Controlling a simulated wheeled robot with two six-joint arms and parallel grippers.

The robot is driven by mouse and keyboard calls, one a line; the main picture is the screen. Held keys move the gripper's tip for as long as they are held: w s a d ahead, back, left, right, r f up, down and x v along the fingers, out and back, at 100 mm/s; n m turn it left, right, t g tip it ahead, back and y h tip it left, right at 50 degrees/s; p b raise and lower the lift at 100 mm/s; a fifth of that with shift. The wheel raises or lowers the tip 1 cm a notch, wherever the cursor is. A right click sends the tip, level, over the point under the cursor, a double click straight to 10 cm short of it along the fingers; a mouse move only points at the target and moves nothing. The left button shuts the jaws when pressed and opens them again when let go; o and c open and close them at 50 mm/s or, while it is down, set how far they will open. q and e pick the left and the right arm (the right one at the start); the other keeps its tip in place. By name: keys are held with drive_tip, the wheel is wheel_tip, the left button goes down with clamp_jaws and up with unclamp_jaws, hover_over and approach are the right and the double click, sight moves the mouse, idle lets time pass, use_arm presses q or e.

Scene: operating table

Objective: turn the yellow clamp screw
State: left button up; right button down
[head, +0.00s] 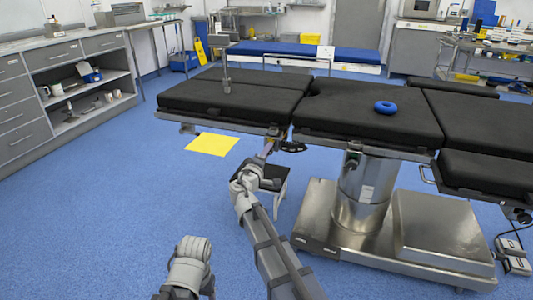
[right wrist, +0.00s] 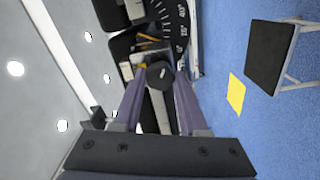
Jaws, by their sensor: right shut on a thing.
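My right gripper (head: 267,149) is at the near edge of the operating table (head: 232,101), beside a dark graduated dial (head: 291,147). In the right wrist view the fingers of my right gripper (right wrist: 160,84) reach forward and are shut on the clamp screw. A dark round end (right wrist: 160,75) shows between the fingertips. A small yellow patch (right wrist: 140,67) shows at the left fingertip; the fingers hide most of the screw. The white-marked dial (right wrist: 172,25) lies just beyond. Only a link of my left arm shows, low in the head view; its gripper is not seen.
A black-topped step stool (head: 272,176) stands under the table edge near my right arm. A flat yellow sheet (head: 212,144) lies on the blue floor. A blue ring (head: 385,107) rests on the table top. The floor at the left is clear up to the cabinets (head: 28,108).

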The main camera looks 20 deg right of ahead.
drive_tip(key=shift+s+m, duration=0.15)
drive_tip(key=shift+m, duration=7.85)
drive_tip(key=shift+c, duration=2.2)
unclamp_jaws()
drive_tip(key=v, duration=0.7)
drive_tip(key=shift+s+a, duration=0.2)
drive_tip(key=shift+s, duration=0.1)
